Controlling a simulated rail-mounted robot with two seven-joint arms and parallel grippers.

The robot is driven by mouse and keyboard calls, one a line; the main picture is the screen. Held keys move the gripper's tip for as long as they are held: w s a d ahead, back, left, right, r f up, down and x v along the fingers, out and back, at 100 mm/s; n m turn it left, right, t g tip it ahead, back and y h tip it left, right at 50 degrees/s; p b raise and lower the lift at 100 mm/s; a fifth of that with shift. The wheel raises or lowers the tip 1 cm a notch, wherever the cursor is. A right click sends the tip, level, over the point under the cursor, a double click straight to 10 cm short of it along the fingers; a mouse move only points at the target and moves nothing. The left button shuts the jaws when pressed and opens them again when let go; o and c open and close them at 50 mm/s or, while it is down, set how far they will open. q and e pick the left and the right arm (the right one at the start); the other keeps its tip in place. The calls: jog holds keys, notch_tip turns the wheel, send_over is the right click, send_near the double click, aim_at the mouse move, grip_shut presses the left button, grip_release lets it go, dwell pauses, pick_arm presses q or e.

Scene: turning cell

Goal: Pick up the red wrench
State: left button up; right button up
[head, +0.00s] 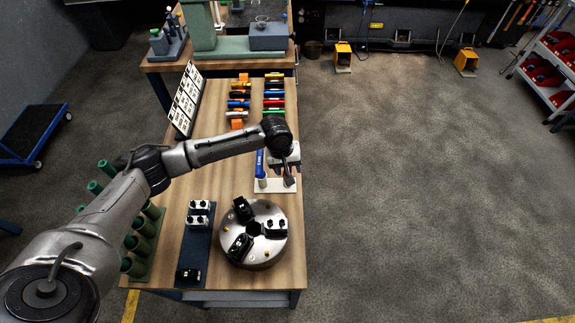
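I cannot clearly make out a red wrench. My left arm reaches across the bench from the left. Its gripper (285,172) points down over a small white stand (274,186) at the bench's right edge. I cannot tell whether its fingers are open or shut, or whether they hold anything. A blue upright tool (260,163) stands on the stand just left of the gripper. The gripper and wrist hide part of the stand. A red piece (274,103) lies among colored tools farther back, too small to identify. My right gripper is not in view.
A round metal chuck (254,255) with black jaws sits at the bench front, beside a dark jaw tray (195,245). Green cylinders (139,243) stand at the left edge. A tilted chart board (187,98) stands farther back. The floor to the right is clear.

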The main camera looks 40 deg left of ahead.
pick_arm(q)
grip_shut()
dwell(0.3)
